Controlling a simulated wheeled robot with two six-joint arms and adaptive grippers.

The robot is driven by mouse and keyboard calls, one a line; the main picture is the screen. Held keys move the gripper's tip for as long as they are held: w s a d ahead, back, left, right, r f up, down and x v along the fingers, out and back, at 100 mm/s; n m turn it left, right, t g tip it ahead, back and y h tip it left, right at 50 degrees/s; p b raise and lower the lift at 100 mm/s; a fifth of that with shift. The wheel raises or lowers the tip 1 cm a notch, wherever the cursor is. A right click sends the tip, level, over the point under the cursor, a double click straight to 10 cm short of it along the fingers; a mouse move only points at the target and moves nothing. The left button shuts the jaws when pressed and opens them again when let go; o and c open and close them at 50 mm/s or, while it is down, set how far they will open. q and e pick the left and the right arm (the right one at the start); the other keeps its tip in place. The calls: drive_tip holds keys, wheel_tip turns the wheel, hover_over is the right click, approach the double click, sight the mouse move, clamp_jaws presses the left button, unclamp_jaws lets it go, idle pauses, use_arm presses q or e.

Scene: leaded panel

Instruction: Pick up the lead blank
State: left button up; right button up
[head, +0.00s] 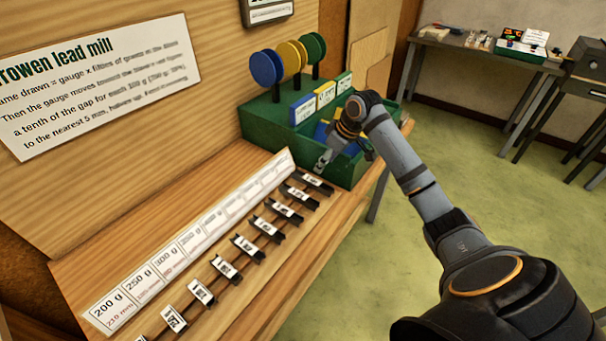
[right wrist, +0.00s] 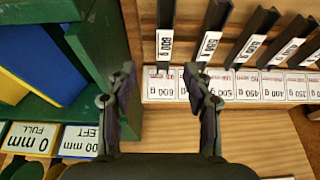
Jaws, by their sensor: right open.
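The lead blanks are dark bars in a row on the wooden bench, each with a white weight tag. In the right wrist view the endmost blank (right wrist: 166,12) has a tag that seems to read 600 g. It also shows in the head view (head: 326,188) at the far end of the row, near the green tray. My right gripper (right wrist: 161,78) is open and empty, its fingers on either side of the line of that blank but short of it. In the head view my right gripper (head: 322,160) is over the tray's near edge. My left gripper is out of view.
A printed weight strip (head: 185,250) runs along the row. The green tray (head: 350,172) holds blue and yellow pieces and stands close beside my right gripper. Blue, yellow and green discs (head: 264,68) stand behind it. A lettered sign (head: 95,85) hangs on the wall.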

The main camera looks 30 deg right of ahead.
sight(313, 180)
drive_tip(key=x, duration=0.3)
drive_tip(key=shift+s+a+f, duration=0.15)
drive_tip(key=shift+s+f, duration=0.15)
drive_tip(key=shift+f, duration=0.05)
drive_tip(key=x, duration=0.2)
drive_tip(key=shift+w+a+f+p, duration=0.15)
drive_tip(key=shift+w+f+p, duration=0.1)
drive_tip(key=shift+p, duration=0.1)
drive_tip(key=x, duration=0.3)
drive_tip(key=shift+w+a+f, duration=0.15)
drive_tip(key=shift+w+f, duration=0.1)
drive_tip(key=shift+f, duration=0.1)
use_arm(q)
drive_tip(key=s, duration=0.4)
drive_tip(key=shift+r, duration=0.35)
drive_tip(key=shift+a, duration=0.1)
use_arm(e)
clamp_jaws()
